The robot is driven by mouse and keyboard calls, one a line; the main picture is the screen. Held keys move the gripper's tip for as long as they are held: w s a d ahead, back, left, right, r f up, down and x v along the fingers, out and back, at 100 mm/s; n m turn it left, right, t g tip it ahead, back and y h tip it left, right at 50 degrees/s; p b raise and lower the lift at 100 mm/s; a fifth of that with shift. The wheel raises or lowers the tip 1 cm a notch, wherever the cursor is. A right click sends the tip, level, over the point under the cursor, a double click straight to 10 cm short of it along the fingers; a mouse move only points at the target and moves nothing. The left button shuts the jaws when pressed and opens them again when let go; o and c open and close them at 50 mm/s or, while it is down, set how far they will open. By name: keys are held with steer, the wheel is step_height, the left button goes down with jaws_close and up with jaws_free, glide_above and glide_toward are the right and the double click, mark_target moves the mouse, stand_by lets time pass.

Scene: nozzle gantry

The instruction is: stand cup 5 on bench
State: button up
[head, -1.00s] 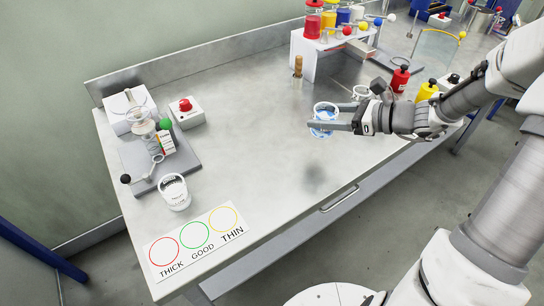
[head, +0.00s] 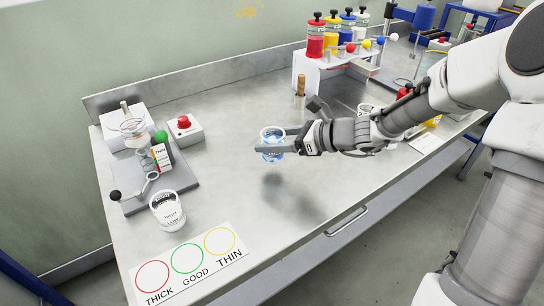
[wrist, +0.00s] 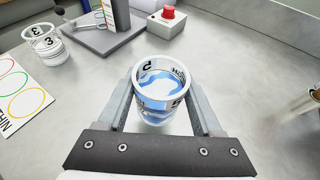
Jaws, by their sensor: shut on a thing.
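Cup 5 (head: 272,157), a clear white-rimmed cup with blue liquid in it, is between the fingers of my gripper (head: 270,146). In the wrist view, cup 5 (wrist: 160,82) is upright, with dark print near its rim, and a finger of my gripper (wrist: 161,105) presses on each side. A shadow lies on the bench (head: 240,195) below, so the cup seems held above the surface. The underside of the cup is hidden in the wrist view.
Another white cup (head: 168,211), marked 3 in the wrist view (wrist: 44,45), stands at the left. Near it are the THICK/GOOD/THIN card (head: 190,262), a grey-based device (head: 160,185) and a red-button box (head: 184,131). Coloured bottles (head: 315,38) are at the back. The bench middle is clear.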

steer(key=shift+f+b, duration=0.75)
steer(key=shift+f, duration=1.25)
steer(key=shift+f, duration=0.15)
steer(key=o, duration=1.5)
steer(key=shift+s+d+r, duration=0.1)
steer(key=shift+d+r, duration=0.2)
steer(key=shift+r, duration=0.05)
steer(key=p+v, duration=0.3)
steer(key=v, duration=0.8)
steer(key=shift+s+d, duration=0.1)
